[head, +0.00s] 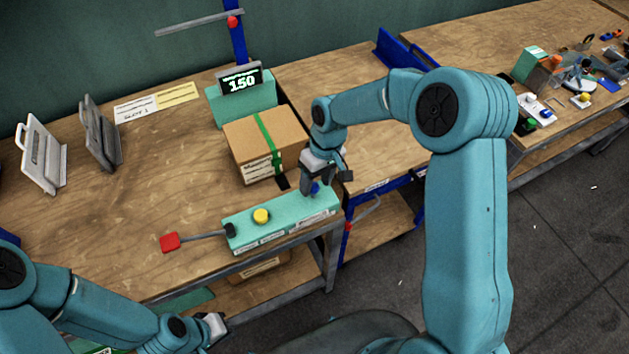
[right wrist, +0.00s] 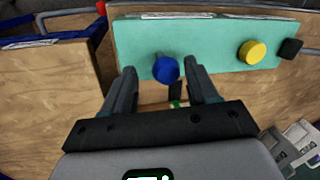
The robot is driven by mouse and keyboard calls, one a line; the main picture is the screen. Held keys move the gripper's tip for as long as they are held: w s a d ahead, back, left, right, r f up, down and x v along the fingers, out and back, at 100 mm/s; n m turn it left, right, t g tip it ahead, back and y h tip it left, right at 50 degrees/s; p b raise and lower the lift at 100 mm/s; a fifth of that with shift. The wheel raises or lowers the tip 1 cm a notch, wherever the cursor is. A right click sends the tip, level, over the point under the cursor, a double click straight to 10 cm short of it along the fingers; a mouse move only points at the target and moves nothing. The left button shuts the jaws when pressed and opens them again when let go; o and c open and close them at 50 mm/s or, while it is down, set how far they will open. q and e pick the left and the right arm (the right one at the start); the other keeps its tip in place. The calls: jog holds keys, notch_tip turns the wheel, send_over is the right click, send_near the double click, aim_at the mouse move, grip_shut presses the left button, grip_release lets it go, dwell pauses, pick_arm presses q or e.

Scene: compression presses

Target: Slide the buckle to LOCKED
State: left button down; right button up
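A cardboard box (head: 262,146) with a green strap (head: 268,140) around it stands on the bench. A small black piece (head: 283,182) at the strap's lower end may be the buckle; it also shows in the right wrist view (right wrist: 175,90). No LOCKED marking is readable. In front is a teal panel (head: 285,219) with a yellow knob (head: 261,216) and a blue knob (head: 315,188). My right gripper (head: 316,186) is open and points down at the blue knob, which shows between its fingers (right wrist: 165,90); contact is unclear. My left gripper (head: 214,328) is low, its fingers unclear.
A red-ended lever (head: 171,242) sticks out left of the panel. Behind the box is a display reading 150 (head: 240,80). Two grey plates (head: 42,155) stand at the left. The bench middle-left is clear. A gap and blue-framed bench lie right.

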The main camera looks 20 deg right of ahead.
jog(key=shift+a, duration=0.15)
jog(key=shift+r, duration=0.2)
jog(key=d+r+b, duration=0.1)
jog(key=d+r, duration=0.2)
jog(key=r, duration=1.2)
jog(key=shift+w+r, duration=0.3)
jog(key=shift+r, duration=0.05)
jog(key=shift+d, duration=0.1)
